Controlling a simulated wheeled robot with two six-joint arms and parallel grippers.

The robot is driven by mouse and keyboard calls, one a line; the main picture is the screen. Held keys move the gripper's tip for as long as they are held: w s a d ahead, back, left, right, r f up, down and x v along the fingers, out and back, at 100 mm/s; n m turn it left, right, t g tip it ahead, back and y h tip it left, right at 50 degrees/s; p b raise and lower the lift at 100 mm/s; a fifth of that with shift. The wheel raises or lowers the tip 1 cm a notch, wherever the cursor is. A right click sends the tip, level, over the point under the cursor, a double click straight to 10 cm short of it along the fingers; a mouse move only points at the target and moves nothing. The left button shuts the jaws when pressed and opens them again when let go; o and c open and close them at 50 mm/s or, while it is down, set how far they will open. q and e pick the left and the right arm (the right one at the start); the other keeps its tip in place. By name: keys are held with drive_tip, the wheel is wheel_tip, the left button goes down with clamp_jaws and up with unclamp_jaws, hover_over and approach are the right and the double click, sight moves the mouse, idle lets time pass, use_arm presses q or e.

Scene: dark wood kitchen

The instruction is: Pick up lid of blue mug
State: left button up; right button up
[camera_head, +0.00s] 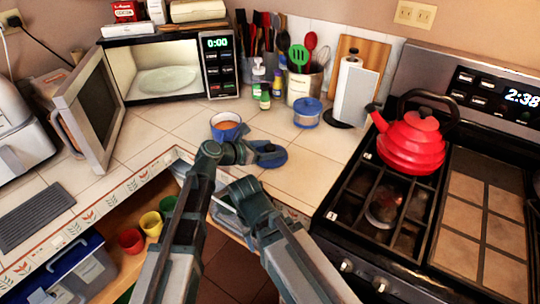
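A blue mug (226,132) with brownish contents stands open on the tiled counter. A round, flat blue lid (273,162) lies on the counter to the right of the mug, near the front edge. My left gripper (266,148) reaches in from the left and its tip is over the lid, covering part of it. I cannot tell whether its fingers are apart or closed on the lid. My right arm comes up from the bottom, and its front end is by the counter edge, below the lid. Its fingertips cannot be made out.
An open microwave (165,75) is at the back left. A stove with a red kettle (410,143) is on the right. An open drawer with cups (131,240) is below the counter.

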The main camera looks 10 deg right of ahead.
use_arm(q)
clamp_jaws()
drive_tip(key=shift+r, duration=0.1)
use_arm(e)
drive_tip(key=shift+r, duration=0.1)
